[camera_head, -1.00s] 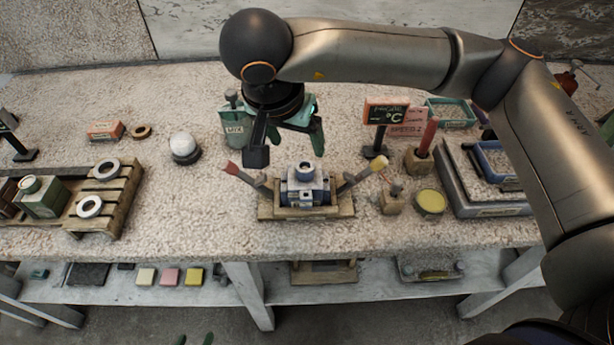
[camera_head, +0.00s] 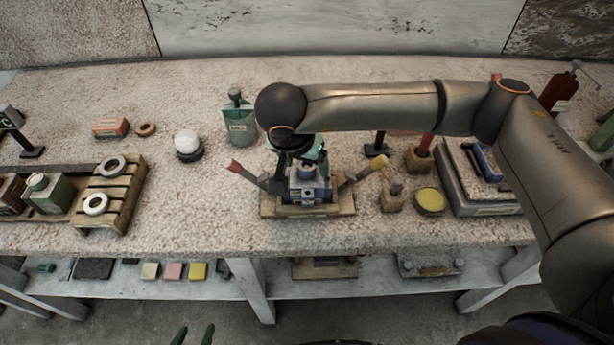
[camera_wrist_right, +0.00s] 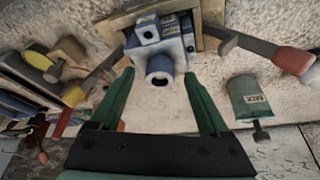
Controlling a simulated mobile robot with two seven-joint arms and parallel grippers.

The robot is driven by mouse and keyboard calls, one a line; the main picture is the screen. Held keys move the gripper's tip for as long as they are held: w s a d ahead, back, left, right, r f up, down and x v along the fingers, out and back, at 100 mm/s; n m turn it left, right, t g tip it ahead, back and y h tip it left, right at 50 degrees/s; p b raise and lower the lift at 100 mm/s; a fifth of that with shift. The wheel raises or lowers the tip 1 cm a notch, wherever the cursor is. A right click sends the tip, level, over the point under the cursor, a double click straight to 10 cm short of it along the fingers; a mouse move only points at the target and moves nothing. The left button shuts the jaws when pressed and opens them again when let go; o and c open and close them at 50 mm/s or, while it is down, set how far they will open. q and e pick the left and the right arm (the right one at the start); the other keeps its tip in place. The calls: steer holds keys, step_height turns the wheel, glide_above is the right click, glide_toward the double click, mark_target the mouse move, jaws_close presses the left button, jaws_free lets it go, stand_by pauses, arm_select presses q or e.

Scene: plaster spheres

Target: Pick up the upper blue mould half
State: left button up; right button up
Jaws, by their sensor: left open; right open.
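The blue mould (camera_head: 307,190) sits in a wooden cradle (camera_head: 340,208) on the bench, with its round collar on top. In the right wrist view the blue mould (camera_wrist_right: 160,45) has a round spout facing the camera. The seam between its halves is not clear. My right gripper (camera_head: 303,168) is over the mould, pointing down and partly hiding its top. In the right wrist view its open fingers (camera_wrist_right: 162,85) lie on either side of the spout; contact cannot be told. My left gripper (camera_head: 195,335) shows only as two green fingertips at the bottom edge, apart and empty.
Levers with a red handle (camera_head: 235,167) and a yellow handle (camera_head: 378,161) flank the cradle. A white sphere (camera_head: 187,142) stands left. A pallet (camera_head: 125,195) with rings is far left. A yellow-topped pot (camera_head: 430,200) is right.

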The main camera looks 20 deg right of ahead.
jaws_close()
stand_by(0.5)
stand_by(0.8)
